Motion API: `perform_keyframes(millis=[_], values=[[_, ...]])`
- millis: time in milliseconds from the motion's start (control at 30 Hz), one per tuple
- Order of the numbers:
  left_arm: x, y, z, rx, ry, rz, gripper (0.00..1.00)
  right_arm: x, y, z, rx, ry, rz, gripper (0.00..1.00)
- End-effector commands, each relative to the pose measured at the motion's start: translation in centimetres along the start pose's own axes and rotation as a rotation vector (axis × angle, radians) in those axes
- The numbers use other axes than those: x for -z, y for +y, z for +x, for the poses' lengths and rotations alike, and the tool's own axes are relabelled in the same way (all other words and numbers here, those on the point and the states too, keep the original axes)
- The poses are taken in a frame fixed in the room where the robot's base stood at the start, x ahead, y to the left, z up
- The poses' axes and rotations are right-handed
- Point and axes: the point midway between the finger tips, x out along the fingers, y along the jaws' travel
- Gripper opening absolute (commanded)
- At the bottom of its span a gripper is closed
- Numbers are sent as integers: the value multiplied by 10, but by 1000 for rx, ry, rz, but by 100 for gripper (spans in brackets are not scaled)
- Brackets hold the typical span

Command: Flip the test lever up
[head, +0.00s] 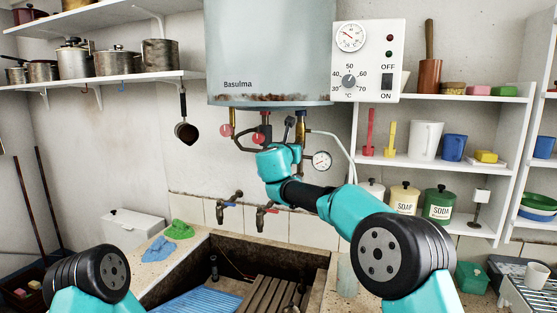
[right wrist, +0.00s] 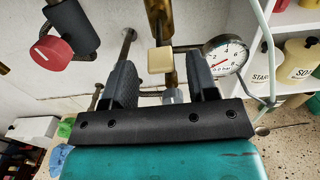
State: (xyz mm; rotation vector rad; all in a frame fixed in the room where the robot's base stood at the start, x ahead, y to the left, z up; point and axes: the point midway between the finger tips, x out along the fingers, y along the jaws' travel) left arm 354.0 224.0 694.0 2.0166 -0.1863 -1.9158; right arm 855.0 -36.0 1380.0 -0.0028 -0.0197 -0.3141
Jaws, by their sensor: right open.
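A small cream block (right wrist: 160,60) shows on a brass pipe fitting in the right wrist view and looks like the end of the test lever. My right gripper (right wrist: 163,82) is open, with one dark finger on each side of the block. Gaps show between the block and both fingers; depth and contact cannot be told. In the head view my right gripper (head: 294,129) is below the boiler, largely behind my own wrist, and the lever cannot be made out there. My left gripper is outside the view; only part of that arm shows at lower left.
The white boiler (head: 270,45) hangs above the pipes. A red knob (right wrist: 52,50) is left of the gripper and a pressure gauge (right wrist: 226,55) close to its right. The gauge also shows in the head view (head: 321,160). A stone trough (head: 195,245) is below.

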Motion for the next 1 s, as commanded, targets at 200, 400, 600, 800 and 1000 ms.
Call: perform_keyframes(millis=[200, 400, 600, 800, 1000], values=[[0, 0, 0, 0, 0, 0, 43, -1, 0, -31, -1, -1, 0, 53], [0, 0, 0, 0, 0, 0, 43, -1, 0, -62, -1, -1, -2, 53], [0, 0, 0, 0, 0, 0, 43, -1, 0, -97, -2, -1, -1, 53], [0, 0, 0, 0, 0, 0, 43, -1, 0, -131, -1, -1, -1, 53], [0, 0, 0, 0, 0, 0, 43, 0, 0, -147, 1, 0, 0, 53]])
